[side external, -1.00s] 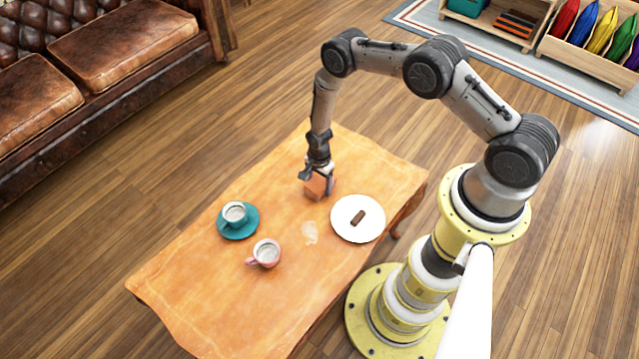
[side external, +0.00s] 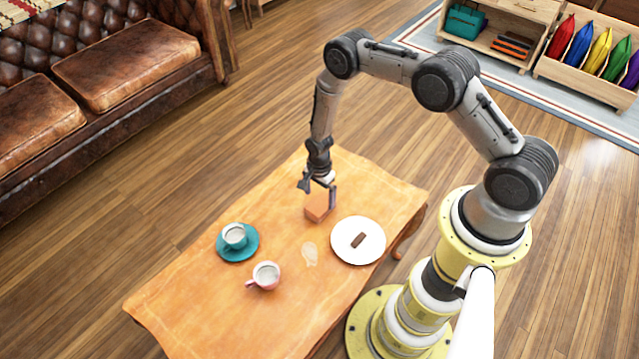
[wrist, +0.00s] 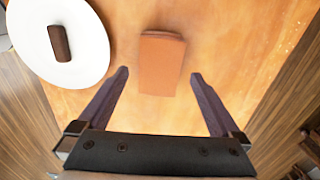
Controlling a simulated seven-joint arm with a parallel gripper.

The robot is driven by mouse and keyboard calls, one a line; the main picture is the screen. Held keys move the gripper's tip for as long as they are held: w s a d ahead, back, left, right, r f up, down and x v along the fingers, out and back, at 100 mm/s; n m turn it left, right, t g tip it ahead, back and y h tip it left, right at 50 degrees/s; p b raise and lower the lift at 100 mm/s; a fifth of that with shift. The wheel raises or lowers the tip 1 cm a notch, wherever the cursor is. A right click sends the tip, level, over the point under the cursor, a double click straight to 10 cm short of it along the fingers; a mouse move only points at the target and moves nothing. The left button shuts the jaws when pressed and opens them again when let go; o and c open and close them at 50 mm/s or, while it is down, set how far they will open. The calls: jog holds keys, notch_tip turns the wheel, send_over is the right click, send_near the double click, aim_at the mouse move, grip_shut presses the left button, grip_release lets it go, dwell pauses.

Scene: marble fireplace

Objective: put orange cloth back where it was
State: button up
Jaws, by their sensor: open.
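The orange cloth (side external: 319,207) is a folded, block-like bundle lying on the wooden table (side external: 215,300), just left of the white plate. In the wrist view the cloth (wrist: 162,63) lies ahead of the fingertips, roughly centred between them. My gripper (side external: 318,192) is open and just above the cloth, with nothing held. In the wrist view both fingers of my gripper (wrist: 159,76) stand wide apart. A pale, irregular spill mark (side external: 310,254) lies on the table in front of the cloth.
A white plate (side external: 345,255) with a brown bar (side external: 358,240) sits close to the right of the cloth. A cup (side external: 235,235) on a teal saucer (side external: 238,254) and a pink-white cup (side external: 265,276) stand toward the left. The table's far end is clear.

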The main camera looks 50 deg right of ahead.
notch_tip(320, 180, up, 7)
notch_tip(320, 180, up, 32)
jog(key=n+t, duration=0.3)
jog(key=n, duration=0.5)
send_over(320, 205)
jog(key=s+a, duration=0.2)
jog(key=s+a+r+n+t, duration=0.1)
jog(key=s+r+n, duration=0.4)
jog(key=s+r, duration=0.65)
jog(key=s+r+n+t, duration=0.1)
jog(key=s+n, duration=0.4)
jog(key=s, duration=0.7)
jog(key=shift+a+r+t, duration=0.3)
